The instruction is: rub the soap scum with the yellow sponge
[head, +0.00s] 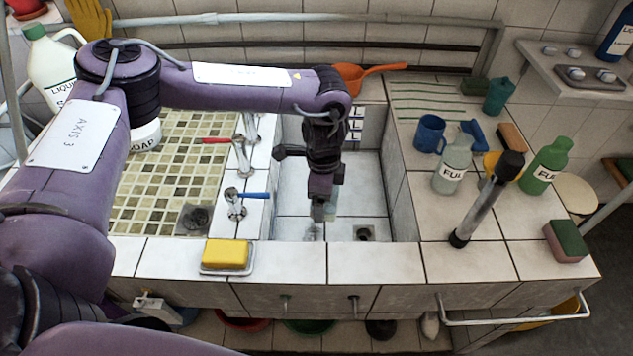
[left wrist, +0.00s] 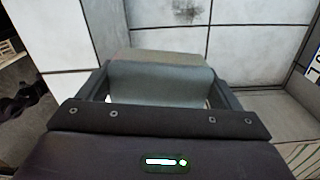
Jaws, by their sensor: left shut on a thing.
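A yellow block (head: 227,254), which looks like a sponge or soap bar, lies on a white dish on the front ledge. My left gripper (head: 324,212) points down into the right-hand basin, away from that block. It is shut on a grey-green block with a beige side, which shows between the fingers in the left wrist view (left wrist: 160,82). I cannot tell if this block is a sponge. A dark, blurry smudge (left wrist: 187,11) marks the white tile ahead of the gripper. I cannot tell if it is the soap scum. My right gripper is not in view.
The tiled basin (head: 372,195) has a drain (head: 364,233) and walls around the gripper. Taps (head: 240,195) stand on the left divider.

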